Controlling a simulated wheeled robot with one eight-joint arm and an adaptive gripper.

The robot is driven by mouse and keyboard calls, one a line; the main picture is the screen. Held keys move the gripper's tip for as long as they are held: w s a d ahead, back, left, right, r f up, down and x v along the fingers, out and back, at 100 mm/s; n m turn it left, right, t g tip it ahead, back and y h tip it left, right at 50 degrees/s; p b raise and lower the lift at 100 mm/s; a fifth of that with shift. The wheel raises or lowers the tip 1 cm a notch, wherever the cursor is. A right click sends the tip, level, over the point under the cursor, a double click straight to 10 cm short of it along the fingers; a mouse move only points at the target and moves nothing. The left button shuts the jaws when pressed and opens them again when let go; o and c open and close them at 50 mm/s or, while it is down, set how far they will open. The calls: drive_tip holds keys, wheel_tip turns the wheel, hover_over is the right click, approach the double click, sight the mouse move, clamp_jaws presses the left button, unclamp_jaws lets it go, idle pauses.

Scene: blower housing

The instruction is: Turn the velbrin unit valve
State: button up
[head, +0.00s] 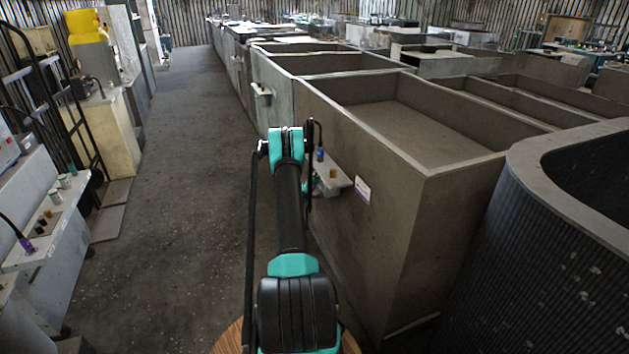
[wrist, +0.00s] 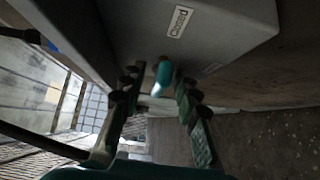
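In the wrist view a grey box (wrist: 225,25) carries a white label (wrist: 178,21) that seems to read "closed", upside down. A small teal valve handle (wrist: 163,74) with a pale lower end sticks out from the box below the label. My gripper (wrist: 158,82) is open, with one finger on each side of the handle; I see gaps on both sides and no clear contact. In the head view a pale unit (head: 337,180) is mounted on the side of a large grey bin, just right of my arm. My arm hides part of it, and the gripper is hard to make out there.
The large bin (head: 410,200) with a white-and-purple label (head: 362,190) stands right of my arm. A dark ribbed container (head: 560,250) is at the near right. A bench (head: 50,230) with small items lines the left. The floor aisle (head: 185,180) between is clear.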

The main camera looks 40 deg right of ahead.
clamp_jaws()
drive_tip(key=shift+n+g+y, duration=0.9)
drive_tip(key=shift+n, duration=0.2)
drive_tip(key=n+g+y, duration=0.2)
drive_tip(key=shift+g, duration=0.4)
drive_tip(key=n+g+y, duration=0.1)
drive_tip(key=n+g, duration=0.1)
drive_tip(key=g, duration=0.1)
drive_tip(key=shift+n+g+y, duration=0.6)
drive_tip(key=shift+n+g, duration=0.3)
drive_tip(key=shift+g, duration=0.3)
